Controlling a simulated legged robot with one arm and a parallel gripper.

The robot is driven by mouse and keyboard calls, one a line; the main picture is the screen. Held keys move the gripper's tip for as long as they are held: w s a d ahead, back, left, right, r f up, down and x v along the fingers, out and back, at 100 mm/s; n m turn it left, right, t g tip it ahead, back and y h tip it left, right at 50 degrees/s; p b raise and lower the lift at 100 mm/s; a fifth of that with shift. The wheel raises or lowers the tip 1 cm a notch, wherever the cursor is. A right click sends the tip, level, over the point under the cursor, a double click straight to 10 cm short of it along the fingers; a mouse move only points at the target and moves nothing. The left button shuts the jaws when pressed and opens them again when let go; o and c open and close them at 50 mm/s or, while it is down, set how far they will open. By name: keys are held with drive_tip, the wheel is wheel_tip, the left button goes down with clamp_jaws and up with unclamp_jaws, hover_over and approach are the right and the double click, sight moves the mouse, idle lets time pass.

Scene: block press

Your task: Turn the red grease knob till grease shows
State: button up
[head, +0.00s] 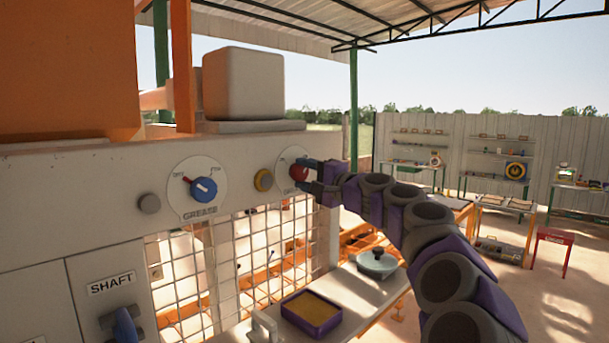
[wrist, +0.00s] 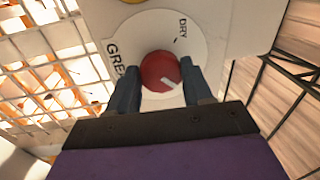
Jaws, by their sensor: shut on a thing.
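The red grease knob (head: 299,171) sits on a round white dial at the right end of the press panel. In the wrist view the red knob (wrist: 160,72) shows between my two fingers, with a white pointer mark toward its lower right. The dial (wrist: 192,45) reads "DRY" at the upper right and part of "GREASE" at the left. My gripper (head: 310,174) is shut on the knob, one finger on each side. The lower part of the dial is hidden by my gripper. No grease is visible in these views.
Left of the knob are a yellow button (head: 264,180), a blue knob (head: 203,190) on a dial marked "GREASE", and a grey button (head: 149,203). A wire mesh guard (head: 190,270) is below.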

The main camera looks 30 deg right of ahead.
drive_tip(key=shift+f, duration=0.2)
drive_tip(key=o, duration=0.8)
drive_tip(key=shift+d, duration=0.1)
drive_tip(key=shift+c, duration=0.2)
drive_tip(key=shift+o, duration=1.3)
drive_tip(key=shift+d, duration=0.2)
drive_tip(key=shift+r, duration=0.1)
drive_tip(key=b+v, duration=0.4)
drive_tip(key=v, duration=1.3)
drive_tip(key=shift+d, duration=0.25)
